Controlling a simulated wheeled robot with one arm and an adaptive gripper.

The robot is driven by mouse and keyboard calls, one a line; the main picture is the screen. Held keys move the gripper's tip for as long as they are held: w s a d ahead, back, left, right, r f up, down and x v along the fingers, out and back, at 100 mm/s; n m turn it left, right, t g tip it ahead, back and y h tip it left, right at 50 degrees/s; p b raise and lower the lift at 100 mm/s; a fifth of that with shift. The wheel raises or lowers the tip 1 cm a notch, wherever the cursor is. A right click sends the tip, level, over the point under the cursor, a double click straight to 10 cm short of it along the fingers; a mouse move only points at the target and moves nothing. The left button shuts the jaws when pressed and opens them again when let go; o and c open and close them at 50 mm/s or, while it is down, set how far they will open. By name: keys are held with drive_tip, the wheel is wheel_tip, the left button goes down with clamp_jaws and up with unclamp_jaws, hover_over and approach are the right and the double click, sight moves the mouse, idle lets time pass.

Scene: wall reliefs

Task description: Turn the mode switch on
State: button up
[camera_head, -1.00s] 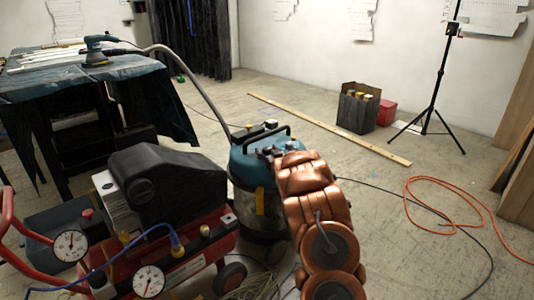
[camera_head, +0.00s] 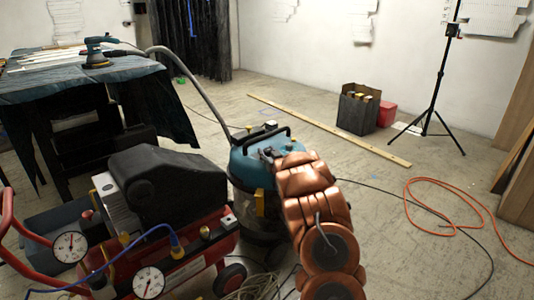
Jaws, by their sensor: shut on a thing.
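A teal and black shop vacuum (camera_head: 249,166) stands on the floor in the middle of the view, with a black carrying handle on its top. My copper arm reaches up from the lower right to the vacuum's top. My gripper (camera_head: 268,155), small and dark, is at the front of that top, below the handle. It is shut on a small part there, which appears to be the mode switch. The switch itself is hidden by my gripper and arm, so its position cannot be told.
A red compressor (camera_head: 185,265) with gauges stands close at left. A draped table (camera_head: 150,100) holding a sander (camera_head: 97,55) is behind it. A hose (camera_head: 190,80) rises from the vacuum.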

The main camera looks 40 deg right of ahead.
drive_tip(key=shift+f+m+h+b, duration=0.1)
drive_tip(key=shift+m+h+b, duration=0.3)
drive_tip(key=shift+h, duration=0.1)
drive_tip(key=shift+a+f+m+g+h+b, duration=0.15)
drive_tip(key=shift+m+g+h+b, duration=0.15)
drive_tip(key=shift+m+g+h, duration=0.3)
drive_tip(key=m+g+h, duration=0.2)
drive_tip(key=h, duration=0.1)
drive_tip(key=shift+r, duration=0.25)
drive_tip(key=m+g+h+p, duration=0.3)
drive_tip(key=g+p, duration=0.1)
drive_tip(key=p, duration=0.2)
drive_tip(key=shift+r, duration=0.2)
drive_tip(key=g+p, duration=0.1)
drive_tip(key=m+h+p, duration=0.1)
drive_tip(key=p, duration=0.1)
drive_tip(key=shift+d+m+g, duration=0.2)
drive_tip(key=shift+m+g, duration=0.1)
drive_tip(key=shift+g, duration=0.1)
drive_tip(key=shift+s+f+g+h+p, duration=0.1)
drive_tip(key=shift+f+g+h+p, duration=0.15)
drive_tip(key=shift+p, duration=0.3)
drive_tip(key=o, duration=1.2)
drive_tip(key=shift+c, duration=0.2)
